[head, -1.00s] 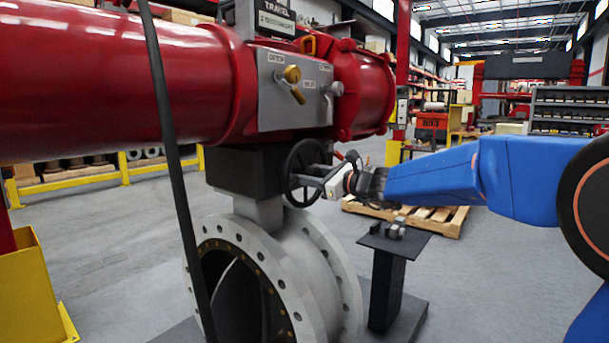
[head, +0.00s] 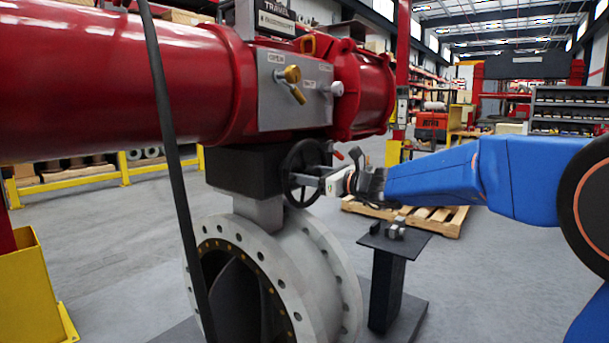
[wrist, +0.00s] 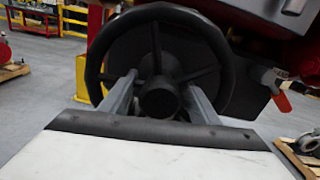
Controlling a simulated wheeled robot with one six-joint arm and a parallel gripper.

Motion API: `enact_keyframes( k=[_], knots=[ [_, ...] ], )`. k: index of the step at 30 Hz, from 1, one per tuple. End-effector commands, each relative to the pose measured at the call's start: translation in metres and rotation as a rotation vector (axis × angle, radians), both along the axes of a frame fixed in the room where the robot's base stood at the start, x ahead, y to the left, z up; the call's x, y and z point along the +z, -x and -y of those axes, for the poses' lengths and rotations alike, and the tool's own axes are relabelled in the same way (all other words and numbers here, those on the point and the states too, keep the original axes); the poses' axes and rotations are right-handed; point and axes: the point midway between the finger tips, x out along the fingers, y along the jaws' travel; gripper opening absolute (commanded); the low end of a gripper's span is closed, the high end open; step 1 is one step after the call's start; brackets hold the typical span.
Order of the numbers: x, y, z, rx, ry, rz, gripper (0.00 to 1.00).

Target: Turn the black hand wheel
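The black hand wheel (head: 289,172) sits on the side of the dark block under the red actuator (head: 110,85). It also shows in the wrist view (wrist: 226,68), with its rim, spokes and round hub. My gripper (head: 309,183) reaches it from the right. In the wrist view the two grey fingers of my gripper (wrist: 161,90) stand apart, one on each side of the hub, with tips reaching in among the spokes inside the rim. They look open; whether either finger touches a spoke I cannot tell.
A grey flanged valve (head: 325,270) stands below. A small dark pedestal (head: 385,285) stands under my arm, with a wooden pallet (head: 445,221) behind it. A red-handled lever (wrist: 283,101) is right of the wheel. A dark post crosses in front of the actuator.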

Motion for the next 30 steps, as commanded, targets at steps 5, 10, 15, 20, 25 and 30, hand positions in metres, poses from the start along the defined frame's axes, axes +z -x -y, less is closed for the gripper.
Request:
enact_keyframes(
  k=[5,10,15,20,25,30],
  knots=[
    [0.000,0.001,0.001,0.000,0.000,0.000,0.56],
    [0.001,0.010,0.015,-0.003,0.000,0.001,0.56],
    [0.001,0.030,0.040,-0.003,0.000,0.002,0.56],
    [0.001,0.049,0.065,-0.004,-0.001,0.002,0.56],
    [0.001,0.070,0.092,-0.004,-0.001,0.002,0.56],
    [0.000,0.088,0.115,-0.004,0.000,0.001,0.56]
  ],
)
